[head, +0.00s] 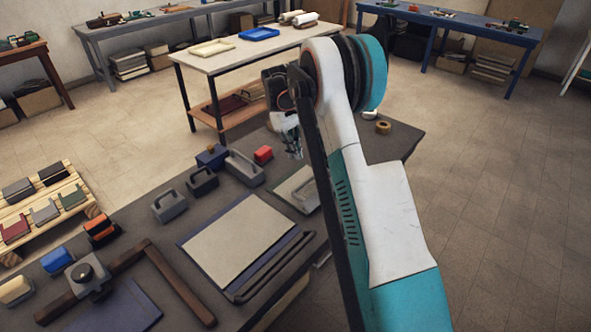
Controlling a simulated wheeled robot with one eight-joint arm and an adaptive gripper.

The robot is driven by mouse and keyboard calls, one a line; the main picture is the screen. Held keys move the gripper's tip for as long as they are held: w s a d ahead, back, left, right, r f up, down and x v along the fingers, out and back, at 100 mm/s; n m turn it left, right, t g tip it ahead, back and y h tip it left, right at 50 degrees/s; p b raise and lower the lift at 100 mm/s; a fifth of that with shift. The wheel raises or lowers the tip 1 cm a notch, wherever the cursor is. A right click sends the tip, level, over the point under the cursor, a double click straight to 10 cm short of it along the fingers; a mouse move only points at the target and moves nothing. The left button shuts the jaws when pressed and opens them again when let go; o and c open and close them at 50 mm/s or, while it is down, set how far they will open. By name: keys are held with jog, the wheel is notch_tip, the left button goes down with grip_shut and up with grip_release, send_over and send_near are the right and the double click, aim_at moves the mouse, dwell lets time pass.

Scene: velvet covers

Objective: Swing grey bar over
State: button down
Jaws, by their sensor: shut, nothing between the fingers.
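A dark grey bar (268,267), shaped like a long low handle, lies along the right edge of a flat beige panel (237,238) with a blue border. The panel and bar rest on a dark worktable (160,238). My gripper (294,150) hangs above the far part of the table, well beyond the bar and apart from it. Its fingers are small here and appear closed, with nothing seen in them. My arm comes from the lower right and hides part of the table just right of the bar.
Grey caddies (244,168), a red block (263,154) and a smaller pale board (297,188) stand near the gripper. A brown wooden frame (178,283) with a clamp lies at the front left. A tan roll (383,127) sits at the far right. Open floor lies right.

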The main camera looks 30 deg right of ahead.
jog(key=b+x, duration=0.3)
jog(key=x, duration=0.7)
jog(key=shift+r, duration=0.15)
jog(key=shift+s+d+r+t+y+p, duration=0.15)
jog(key=shift+s+r+t+p, duration=0.1)
jog(key=shift+r+t, duration=0.2)
jog(key=shift+s+r+t+y+p, duration=0.2)
jog(key=shift+r+t, duration=0.1)
jog(key=shift+t, duration=0.15)
jog(key=shift+w, duration=0.1)
